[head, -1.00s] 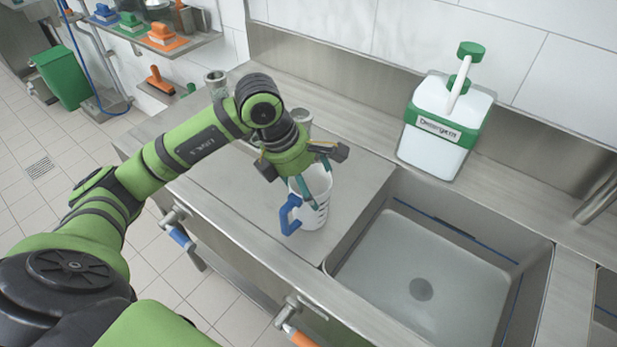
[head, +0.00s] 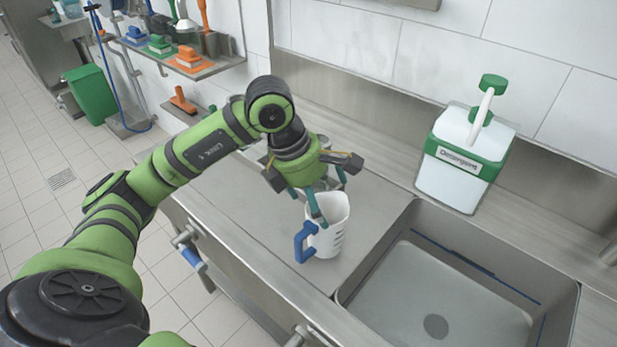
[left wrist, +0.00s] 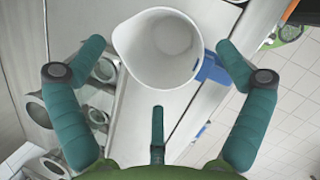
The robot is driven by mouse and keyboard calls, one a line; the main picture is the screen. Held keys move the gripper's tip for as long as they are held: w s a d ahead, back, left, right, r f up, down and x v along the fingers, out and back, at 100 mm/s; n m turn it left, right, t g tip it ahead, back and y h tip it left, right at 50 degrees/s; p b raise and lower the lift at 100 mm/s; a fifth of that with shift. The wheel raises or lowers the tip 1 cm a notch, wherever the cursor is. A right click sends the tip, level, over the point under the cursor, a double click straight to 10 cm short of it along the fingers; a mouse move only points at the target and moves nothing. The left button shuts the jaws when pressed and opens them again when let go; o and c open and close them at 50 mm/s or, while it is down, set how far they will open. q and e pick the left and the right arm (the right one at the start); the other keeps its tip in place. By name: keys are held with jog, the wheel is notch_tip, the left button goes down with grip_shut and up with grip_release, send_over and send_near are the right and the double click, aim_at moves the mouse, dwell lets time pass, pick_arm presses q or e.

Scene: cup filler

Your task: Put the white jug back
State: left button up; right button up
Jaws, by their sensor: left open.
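The white jug (head: 334,238) with a blue handle (head: 304,243) stands upright on the steel counter (head: 225,205), left of the sink. My left gripper (head: 320,195) is open just above and behind the jug, and its teal fingers partly cover the rim in the head view. In the left wrist view the jug (left wrist: 160,48) shows its empty inside between two spread fingers, with the third finger below it. No finger visibly grips the jug there. My right gripper does not show.
The sink (head: 450,290) lies right of the jug. A detergent dispenser (head: 462,165) stands behind it. Metal cylinders (left wrist: 103,70) stand near my gripper. A wall shelf (head: 200,70) holds brushes at the back left. The counter's front left is clear.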

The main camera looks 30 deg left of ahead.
pick_arm(q)
jog(key=b+v, duration=0.1)
jog(key=v, duration=0.7)
jog(key=shift+s, duration=0.15)
